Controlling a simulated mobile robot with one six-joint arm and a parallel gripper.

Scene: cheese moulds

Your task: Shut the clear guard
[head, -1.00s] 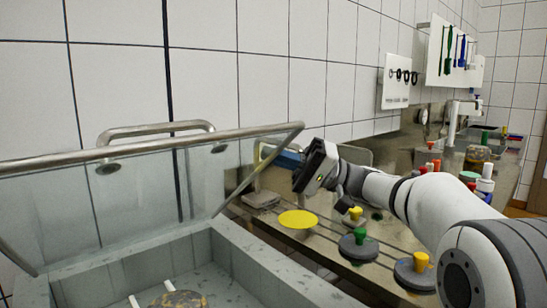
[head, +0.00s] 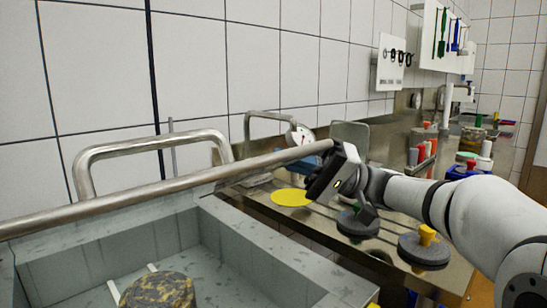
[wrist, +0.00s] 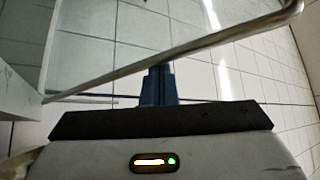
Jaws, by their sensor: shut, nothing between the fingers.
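The clear guard has a metal front bar (head: 170,188) and a raised loop handle (head: 150,142). It slants over the grey stone-look basin (head: 255,262) and is partly open, its bar low over the basin in the head view. My gripper (head: 292,158), with blue fingers, is at the bar's right end; the fingers are partly hidden there. In the wrist view the shut, empty fingers (wrist: 158,86) point at the bar (wrist: 190,48), which crosses at their tips. I cannot tell whether they touch it.
A mottled round cheese (head: 158,291) lies in the basin. Tools hang on the tiled wall.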

